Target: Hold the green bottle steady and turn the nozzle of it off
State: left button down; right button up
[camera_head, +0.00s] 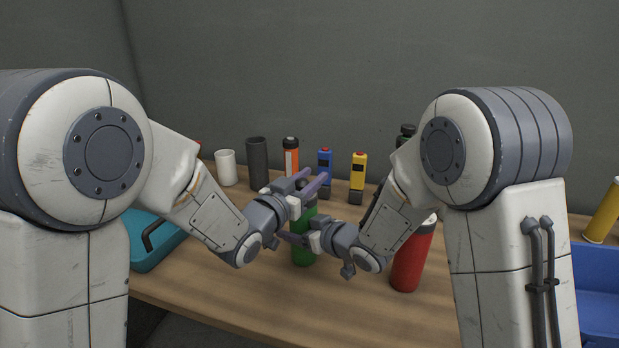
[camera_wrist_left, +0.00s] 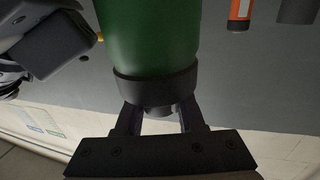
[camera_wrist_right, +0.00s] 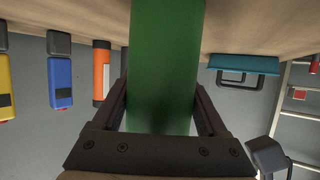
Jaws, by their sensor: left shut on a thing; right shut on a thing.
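The green bottle (camera_head: 304,255) stands upright on the wooden table, partly hidden by my grippers. My left gripper (camera_head: 308,192) is shut on the nozzle at its top. In the left wrist view the dark nozzle (camera_wrist_left: 158,109) sits between the two fingers, beyond a black collar (camera_wrist_left: 157,86) on the green body. My right gripper (camera_head: 297,238) is lower and shut on the bottle's body. In the right wrist view the green body (camera_wrist_right: 164,70) fills the space between the fingers. The nozzle's turn angle cannot be told.
A red bottle (camera_head: 411,262) stands close right of my right gripper. Behind are a white cup (camera_head: 226,168), a dark cylinder (camera_head: 257,163), and orange (camera_head: 291,160), blue (camera_head: 325,172) and yellow (camera_head: 358,176) items. A teal case (camera_head: 157,243) lies left, a blue bin (camera_head: 597,280) right.

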aim_at(298, 188)
dwell(0.3)
pick_arm(q)
jog(key=c, duration=0.5)
grip_release()
jog(key=v, duration=0.7)
jog(key=shift+s+a, duration=0.15)
jog(key=shift+s, duration=0.05)
